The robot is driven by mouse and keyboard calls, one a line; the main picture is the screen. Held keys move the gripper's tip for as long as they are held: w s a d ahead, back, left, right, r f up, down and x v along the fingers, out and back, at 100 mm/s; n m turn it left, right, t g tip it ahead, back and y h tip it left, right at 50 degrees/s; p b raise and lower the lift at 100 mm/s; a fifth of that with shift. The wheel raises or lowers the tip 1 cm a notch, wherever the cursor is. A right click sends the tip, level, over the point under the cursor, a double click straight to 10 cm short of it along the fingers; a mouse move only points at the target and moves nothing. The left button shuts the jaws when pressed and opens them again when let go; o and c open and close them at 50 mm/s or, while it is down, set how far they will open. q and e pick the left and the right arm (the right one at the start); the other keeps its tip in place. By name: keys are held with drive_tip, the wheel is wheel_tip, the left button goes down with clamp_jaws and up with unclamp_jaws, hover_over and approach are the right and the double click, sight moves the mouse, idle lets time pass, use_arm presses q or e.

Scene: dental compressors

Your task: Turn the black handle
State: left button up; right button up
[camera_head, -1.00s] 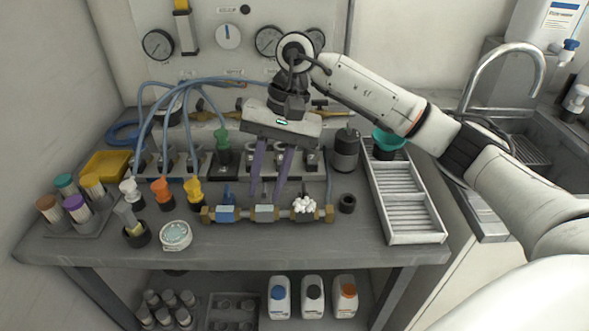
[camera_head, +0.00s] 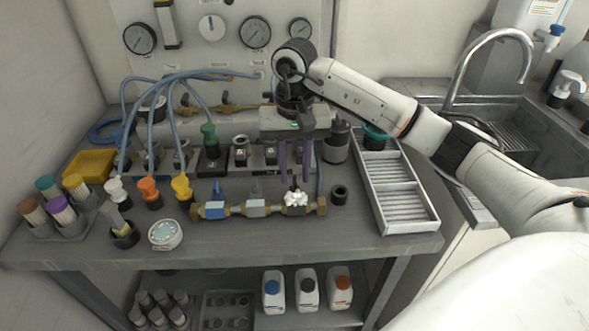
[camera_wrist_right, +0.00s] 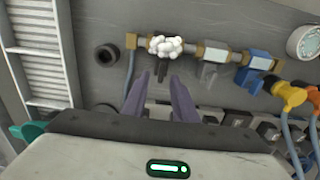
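A brass pipe manifold (camera_head: 236,209) lies on the bench with a blue valve, a grey valve and a valve covered in white, frost-like lumps (camera_head: 297,198). The white-covered valve also shows in the wrist view (camera_wrist_right: 166,46). A short black handle (camera_wrist_right: 162,72) sticks out from it toward my right gripper. My right gripper (camera_head: 295,181) points down over this valve, its two purple fingers apart and empty. In the wrist view the fingertips (camera_wrist_right: 160,78) lie on either side of the handle's end; contact cannot be told. My left gripper is not in view.
A black ring (camera_head: 339,194) and a ribbed metal tray (camera_head: 403,187) stand right of the manifold. Behind it are sockets with blue hoses and a dark cylinder (camera_head: 336,143). Colored connectors and a round gauge (camera_head: 165,235) are left. The front bench strip is mostly clear.

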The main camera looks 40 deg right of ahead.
drive_tip(key=shift+f, duration=0.1)
clamp_jaws()
drive_tip(key=shift+m, duration=0.3)
drive_tip(key=m, duration=0.3)
drive_tip(key=shift+s+d, duration=0.1)
drive_tip(key=shift+d, duration=0.05)
drive_tip(key=m, duration=0.4)
drive_tip(key=shift+s+d+m, duration=0.1)
drive_tip(key=shift+s+m, duration=0.05)
drive_tip(key=shift+m, duration=0.15)
drive_tip(key=m, duration=0.5)
drive_tip(key=shift+s, duration=0.25)
drive_tip(key=m, duration=0.4)
drive_tip(key=shift+s+p, duration=0.15)
drive_tip(key=shift+p, duration=0.15)
drive_tip(key=shift+m, duration=0.5)
